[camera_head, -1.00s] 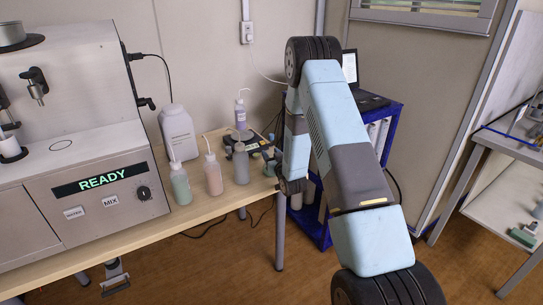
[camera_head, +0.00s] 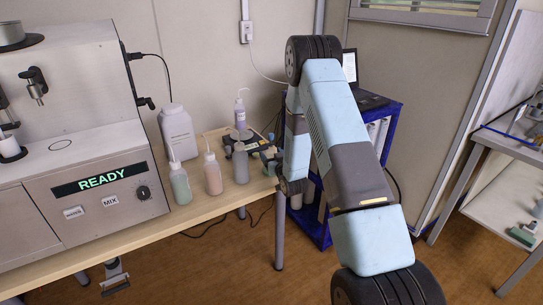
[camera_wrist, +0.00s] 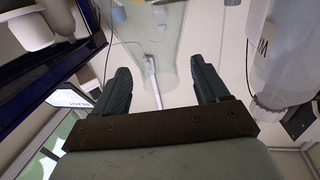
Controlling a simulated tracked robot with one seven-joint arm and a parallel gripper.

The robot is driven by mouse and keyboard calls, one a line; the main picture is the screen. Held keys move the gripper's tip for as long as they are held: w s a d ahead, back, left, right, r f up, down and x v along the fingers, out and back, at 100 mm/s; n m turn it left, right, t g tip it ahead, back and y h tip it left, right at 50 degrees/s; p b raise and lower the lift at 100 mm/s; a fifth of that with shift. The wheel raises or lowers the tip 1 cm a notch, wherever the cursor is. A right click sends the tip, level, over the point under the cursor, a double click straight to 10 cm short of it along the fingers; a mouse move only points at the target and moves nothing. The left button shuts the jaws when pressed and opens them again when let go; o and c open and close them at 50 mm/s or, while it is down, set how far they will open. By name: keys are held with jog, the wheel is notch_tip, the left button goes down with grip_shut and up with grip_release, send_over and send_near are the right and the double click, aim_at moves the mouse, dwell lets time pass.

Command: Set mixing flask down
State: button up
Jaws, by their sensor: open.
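A pale, see-through, flask-like shape (camera_wrist: 170,50) shows ahead of my gripper (camera_wrist: 160,80) in the wrist view, widening toward the top of the picture. I take it for the mixing flask. The two dark fingers are spread apart on either side of it, and no contact with it shows. In the head view, my gripper (camera_head: 267,157) is low at the right end of the wooden table. I cannot make out the flask clearly there, and whether its base rests on a surface is not visible.
Several squeeze bottles, including a grey one (camera_head: 241,163) and a pink one (camera_head: 212,174), stand left of my gripper. A dark scale (camera_head: 225,142) and a bottle with a pump-like top (camera_head: 240,115) are behind them. The analyser (camera_head: 85,190) fills the left. A blue shelf (camera_head: 384,130) stands right.

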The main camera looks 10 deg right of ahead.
jog(key=s+d, duration=0.2)
jog(key=s, duration=0.9)
jog(key=s+r+g+h, duration=0.1)
jog(key=s+r+g, duration=0.2)
jog(key=r, duration=0.8)
jog(key=s+r+g+h, duration=0.2)
jog(key=s+r+g, duration=0.1)
jog(key=r, duration=0.9)
jog(key=s+a+r+m+g, duration=0.1)
jog(key=s+r+g, duration=0.2)
jog(key=s, duration=1.2)
jog(key=s+a+r+g, duration=0.1)
jog(key=s+r+g, duration=0.2)
jog(key=s+r, duration=0.5)
jog(key=s, duration=0.8)
jog(key=shift+m, duration=0.4)
